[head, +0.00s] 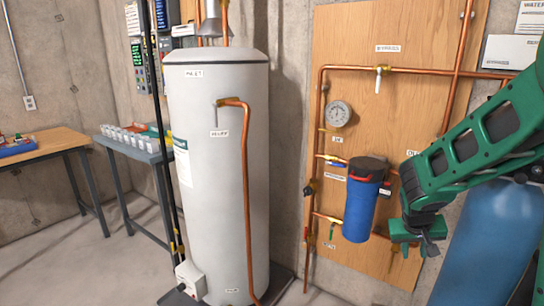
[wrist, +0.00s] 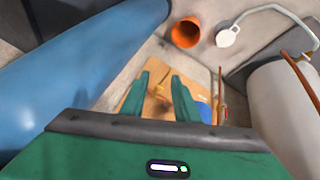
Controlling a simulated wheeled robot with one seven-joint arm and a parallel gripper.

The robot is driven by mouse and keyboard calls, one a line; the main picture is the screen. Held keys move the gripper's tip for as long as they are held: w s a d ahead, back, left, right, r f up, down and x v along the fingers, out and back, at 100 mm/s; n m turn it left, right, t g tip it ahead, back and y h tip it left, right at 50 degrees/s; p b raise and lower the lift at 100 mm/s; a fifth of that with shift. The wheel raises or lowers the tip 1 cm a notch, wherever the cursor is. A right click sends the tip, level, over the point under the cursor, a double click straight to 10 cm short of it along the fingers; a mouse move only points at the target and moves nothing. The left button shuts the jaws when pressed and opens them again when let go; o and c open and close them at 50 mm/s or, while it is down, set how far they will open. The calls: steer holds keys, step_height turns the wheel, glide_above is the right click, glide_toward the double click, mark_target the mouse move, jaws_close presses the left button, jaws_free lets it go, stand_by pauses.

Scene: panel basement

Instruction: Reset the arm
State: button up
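My green arm reaches in from the right of the head view, bent down at the wrist. My gripper (head: 428,246) hangs in front of the wooden panel (head: 345,110), to the right of the blue filter housing (head: 360,208) and left of the blue tank (head: 488,240). In the wrist view the two green fingers of my gripper (wrist: 160,98) stand apart with nothing between them. The wooden panel (wrist: 157,92) shows beyond them.
A tall white water heater (head: 215,170) stands left of the panel. Copper pipes, a gauge (head: 338,113) and valves are fixed on the panel. Two tables stand at the left. An orange bucket (wrist: 186,33) shows in the wrist view. Floor at lower left is clear.

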steer(key=s+a+r+n+y, duration=0.1)
steer(key=s+a+r+y, duration=0.1)
steer(key=s+a+r, duration=0.4)
steer(key=s+a+r+n+y, duration=0.2)
steer(key=s+a+r, duration=0.25)
steer(key=s, duration=0.45)
steer(key=s+d+f+m+g, duration=0.1)
steer(key=s+d+m+g, duration=0.1)
steer(key=s+d, duration=0.3)
steer(key=s+d+f+m+g, duration=0.1)
steer(key=s+d+m, duration=0.3)
steer(key=s, duration=0.6)
steer(key=shift+s+d+f+m+g, duration=0.35)
steer(key=shift+s+d+m+g, duration=0.05)
steer(key=shift+d, duration=0.7)
